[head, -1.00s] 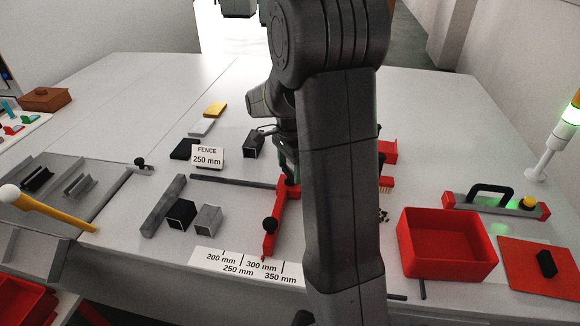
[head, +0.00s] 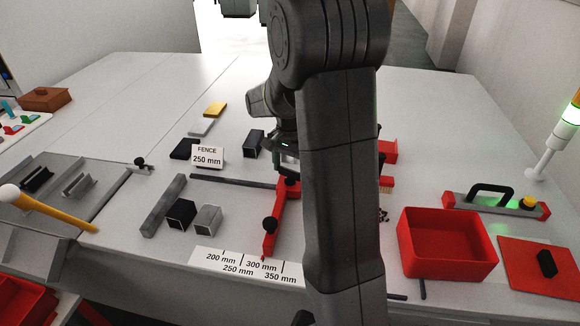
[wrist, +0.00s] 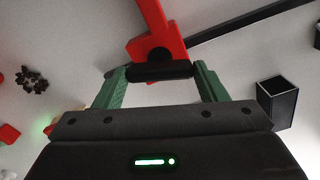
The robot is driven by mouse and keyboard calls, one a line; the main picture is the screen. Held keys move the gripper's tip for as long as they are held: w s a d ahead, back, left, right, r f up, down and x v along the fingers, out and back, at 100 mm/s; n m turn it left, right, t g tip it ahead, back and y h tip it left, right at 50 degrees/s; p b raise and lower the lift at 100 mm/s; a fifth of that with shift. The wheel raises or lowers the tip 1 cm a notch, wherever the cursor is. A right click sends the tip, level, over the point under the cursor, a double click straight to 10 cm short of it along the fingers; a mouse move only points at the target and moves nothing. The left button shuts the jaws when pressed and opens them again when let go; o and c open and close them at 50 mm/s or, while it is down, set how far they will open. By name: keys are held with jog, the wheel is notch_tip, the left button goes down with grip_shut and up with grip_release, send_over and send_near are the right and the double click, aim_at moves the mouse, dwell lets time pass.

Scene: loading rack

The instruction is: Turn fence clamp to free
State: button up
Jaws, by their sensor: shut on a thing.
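The red fence (head: 268,240) stands on the table behind the white scale, with a dark rail (head: 235,181) running left from its far end. A round black knob (head: 269,224) sits on its near part. In the wrist view the fence (wrist: 155,18) carries a black clamp handle (wrist: 160,71) lying crosswise at its end. My gripper (wrist: 160,82) has its two green fingers shut on this handle, one at each end. In the head view my gripper (head: 287,163) is over the far end of the fence, and my arm partly hides it.
A white sign (head: 207,157) reads FENCE 250 mm. Dark and grey square tubes (head: 208,220) lie left of the fence. A red bin (head: 446,243) stands at the right, and a level-like bar (head: 495,206) with a black handle lies behind it.

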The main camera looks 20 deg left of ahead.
aim_at(290, 170)
jog(key=shift+n, duration=1.9)
jog(key=o, duration=1)
jog(key=shift+r, duration=0.15)
notch_tip(290, 170, up, 14)
jog(key=shift+f+b, duration=0.2)
jog(key=shift+b, duration=0.2)
notch_tip(290, 170, down, 14)
jog(key=shift+r+p, duration=0.1)
jog(key=shift+p, duration=0.25)
